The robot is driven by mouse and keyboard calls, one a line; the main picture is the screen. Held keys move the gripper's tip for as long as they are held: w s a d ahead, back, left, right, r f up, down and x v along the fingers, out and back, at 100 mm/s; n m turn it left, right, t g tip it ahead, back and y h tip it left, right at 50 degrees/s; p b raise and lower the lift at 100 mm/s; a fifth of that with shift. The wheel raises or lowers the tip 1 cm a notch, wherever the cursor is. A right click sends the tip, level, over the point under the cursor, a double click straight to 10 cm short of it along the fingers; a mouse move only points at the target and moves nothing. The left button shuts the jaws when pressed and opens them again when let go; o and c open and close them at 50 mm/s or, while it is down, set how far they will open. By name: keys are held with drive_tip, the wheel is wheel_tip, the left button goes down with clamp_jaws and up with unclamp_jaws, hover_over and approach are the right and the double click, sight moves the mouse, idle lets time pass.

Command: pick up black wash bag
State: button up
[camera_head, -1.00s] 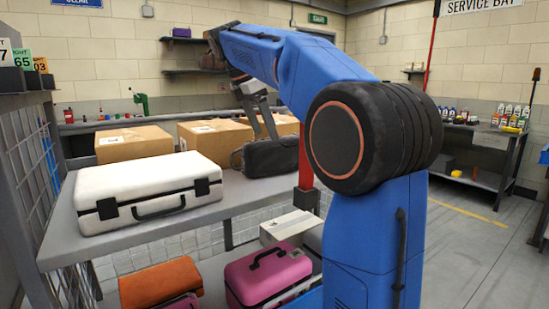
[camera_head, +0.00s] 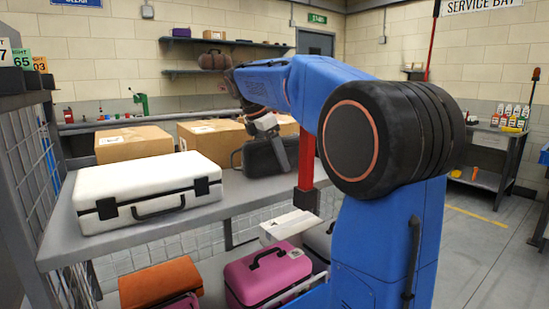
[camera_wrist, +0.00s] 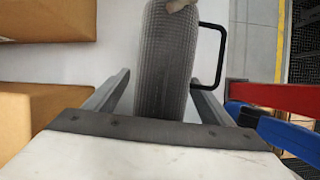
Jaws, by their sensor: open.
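The black wash bag (camera_head: 258,158) lies on the upper shelf, right of the white case and in front of the cardboard boxes. In the wrist view the bag (camera_wrist: 165,62) looks dark grey and ribbed, with a black loop handle on its right side. My gripper (camera_wrist: 165,85) is open, its fingers apart on either side of the near part of the bag. In the head view my gripper (camera_head: 281,155) is low at the bag's right part and hides some of it. I cannot tell whether the fingers touch it.
A white case (camera_head: 150,190) stands on the grey shelf (camera_head: 235,197) at the left. Cardboard boxes (camera_head: 135,143) line the back. A red post (camera_head: 306,165) is close to the right of my gripper. A pink case (camera_head: 268,272) and an orange case (camera_head: 160,283) are below.

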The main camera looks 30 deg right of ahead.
drive_tip(key=c, duration=1.5)
drive_tip(key=shift+o, duration=0.2)
